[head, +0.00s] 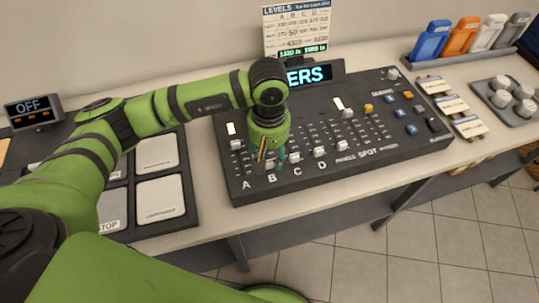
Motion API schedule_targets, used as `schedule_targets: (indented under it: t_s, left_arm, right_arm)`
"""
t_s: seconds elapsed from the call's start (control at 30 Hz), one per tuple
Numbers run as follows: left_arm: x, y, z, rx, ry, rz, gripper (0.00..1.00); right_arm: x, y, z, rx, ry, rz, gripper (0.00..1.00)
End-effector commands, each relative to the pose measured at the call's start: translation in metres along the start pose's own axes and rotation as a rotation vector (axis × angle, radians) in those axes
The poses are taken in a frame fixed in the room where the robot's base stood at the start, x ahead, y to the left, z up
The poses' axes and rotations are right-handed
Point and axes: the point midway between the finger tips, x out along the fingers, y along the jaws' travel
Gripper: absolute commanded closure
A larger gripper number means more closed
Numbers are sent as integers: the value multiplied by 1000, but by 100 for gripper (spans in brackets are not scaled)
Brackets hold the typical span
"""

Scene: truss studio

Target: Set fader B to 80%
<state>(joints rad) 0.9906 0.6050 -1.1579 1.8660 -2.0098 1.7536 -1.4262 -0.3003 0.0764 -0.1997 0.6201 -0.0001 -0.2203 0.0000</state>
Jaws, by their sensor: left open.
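The dark control desk (365,170) carries a row of faders lettered A, B, C and D along its front left. My left gripper (271,157) points down over the fader B column, just above the letter B, with its fingers apart. The gripper hides most of fader B, so its cap's exact height and any contact cannot be told. The white cap of fader A (237,145) sits left of the gripper. My right gripper is out of view.
A LEVELS card (297,28) stands behind the desk, beside a lit display (309,75) partly covered by my arm. A pad panel (160,198) and an OFF display (34,109) are at left.

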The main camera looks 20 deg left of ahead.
Motion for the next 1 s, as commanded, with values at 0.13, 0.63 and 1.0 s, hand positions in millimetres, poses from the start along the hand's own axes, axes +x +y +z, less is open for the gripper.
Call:
schedule_targets:
  t_s: [0.13, 0.63, 1.0]
  left_arm:
    - [18, 0, 1, -1, -4, -2, 53]
    - [30, 1, 1, 0, -2, 2, 89]
    - [34, 2, -5, 1, -3, 4, 100]
  right_arm:
    - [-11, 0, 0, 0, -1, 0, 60]
    - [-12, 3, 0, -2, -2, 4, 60]
    - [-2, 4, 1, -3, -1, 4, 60]
